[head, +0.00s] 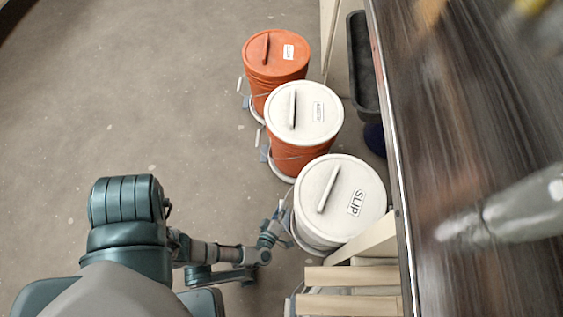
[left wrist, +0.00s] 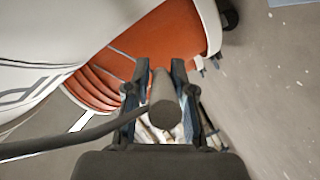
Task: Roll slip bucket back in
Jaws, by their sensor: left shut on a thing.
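The slip bucket (head: 340,204) is white, with a lid labelled SLIP, and stands upright at the front of a row of buckets beside the table. My left gripper (head: 279,222) is at its left side, low by the handle. In the left wrist view the fingers (left wrist: 159,95) are shut on the dark round grip (left wrist: 164,102) of the handle. The bucket's white side (left wrist: 60,35) fills the upper left there. Its underside is hidden in the head view. My right gripper is not in view.
An orange bucket with a white lid (head: 304,113) and one with an orange lid (head: 275,54) stand behind. The dark tabletop (head: 440,130) is at right, with a blurred pale shape (head: 520,208) over it. Wooden slats (head: 350,277) are in front. Floor at left (head: 130,90) is clear.

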